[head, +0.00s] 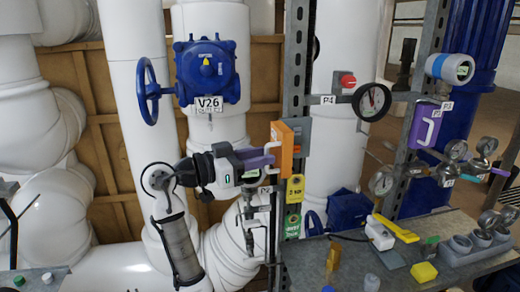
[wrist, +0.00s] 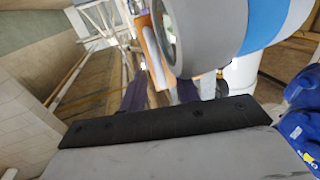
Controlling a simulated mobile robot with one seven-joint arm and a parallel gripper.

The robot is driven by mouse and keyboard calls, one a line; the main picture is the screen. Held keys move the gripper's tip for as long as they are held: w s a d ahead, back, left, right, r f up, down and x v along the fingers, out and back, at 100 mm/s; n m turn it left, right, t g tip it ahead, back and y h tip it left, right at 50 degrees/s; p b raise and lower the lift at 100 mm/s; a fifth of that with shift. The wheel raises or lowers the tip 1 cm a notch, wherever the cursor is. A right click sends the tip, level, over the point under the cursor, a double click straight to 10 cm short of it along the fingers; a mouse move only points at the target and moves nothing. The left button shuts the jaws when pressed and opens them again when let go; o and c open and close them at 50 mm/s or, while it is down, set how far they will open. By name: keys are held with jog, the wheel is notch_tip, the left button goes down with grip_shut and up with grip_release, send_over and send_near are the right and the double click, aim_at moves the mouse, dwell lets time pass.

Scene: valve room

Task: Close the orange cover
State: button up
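The orange cover (head: 285,150) is an upright panel standing out from a grey box (head: 298,134) on the metal post, so it looks swung open. My gripper (head: 268,163) is at the left side of the cover, level with its lower half. A small white piece, perhaps a handle, shows by the fingertips. In the wrist view the orange cover (wrist: 154,52) shows beyond and between my two purple fingers (wrist: 160,92), which stand apart. Whether a finger touches the cover cannot be told. A large grey and blue cylinder hides part of the cover there.
A blue valve (head: 207,72) labelled V26 is above my arm. Yellow and green tags (head: 294,188) hang below the cover. A cluttered bench (head: 350,262) stands at the lower right.

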jog(key=shift+w+d, duration=0.2)
jog(key=shift+d, duration=0.15)
jog(key=shift+c, duration=0.4)
grip_shut()
